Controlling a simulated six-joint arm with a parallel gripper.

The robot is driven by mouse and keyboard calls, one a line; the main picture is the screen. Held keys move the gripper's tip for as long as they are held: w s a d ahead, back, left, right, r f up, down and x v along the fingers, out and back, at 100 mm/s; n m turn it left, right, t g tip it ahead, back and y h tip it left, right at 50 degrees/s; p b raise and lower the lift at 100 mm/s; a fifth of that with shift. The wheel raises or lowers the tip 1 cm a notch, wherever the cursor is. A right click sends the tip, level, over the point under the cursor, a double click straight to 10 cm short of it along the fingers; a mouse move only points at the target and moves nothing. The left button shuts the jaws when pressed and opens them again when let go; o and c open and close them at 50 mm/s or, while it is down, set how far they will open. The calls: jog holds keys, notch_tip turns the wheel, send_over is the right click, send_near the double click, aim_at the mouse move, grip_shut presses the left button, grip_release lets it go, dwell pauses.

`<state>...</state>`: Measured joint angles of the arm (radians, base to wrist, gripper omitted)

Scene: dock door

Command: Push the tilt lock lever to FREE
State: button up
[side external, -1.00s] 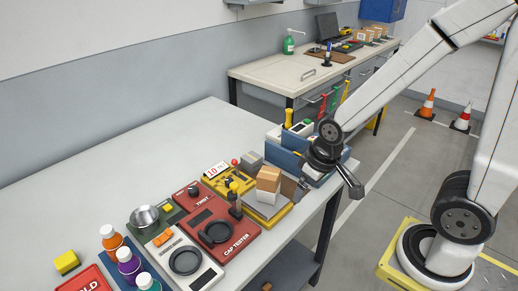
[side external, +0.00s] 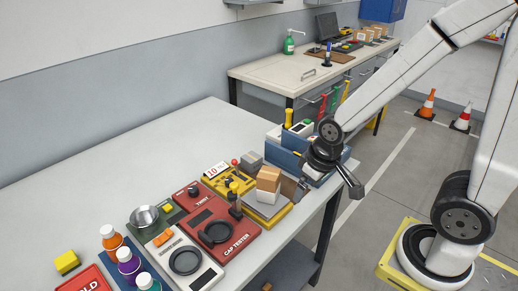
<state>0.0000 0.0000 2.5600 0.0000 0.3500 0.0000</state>
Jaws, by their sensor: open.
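A yellow device (side external: 216,182) stands on the near table beside a white sign reading 10. A small lever with a red knob (side external: 235,162) rises at its back, and black and yellow knobs (side external: 235,186) stand at its front right. I cannot read any FREE mark or tell which of these is the tilt lock lever. A tan carton (side external: 268,178) sits on a grey plate on a yellow base (side external: 270,220) just right of it. My gripper (side external: 301,188) is low at the right of the carton, its fingers open, small and partly hidden. I cannot tell whether it touches anything.
A red cap tester (side external: 235,238), a white scale (side external: 185,275), a metal bowl (side external: 145,217) and several bottles (side external: 128,262) crowd the front. Blue bins (side external: 288,150) stand behind my gripper. The table's back left (side external: 110,170) is clear.

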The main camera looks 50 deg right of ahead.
jog(key=shift+w, duration=0.1)
jog(key=c, duration=0.5)
jog(key=g, duration=0.3)
send_over(235, 160)
jog(key=shift+w+f, duration=0.1)
jog(key=shift+f, duration=0.6)
jog(key=shift+f, duration=0.15)
jog(key=shift+f, duration=3.8)
grip_shut()
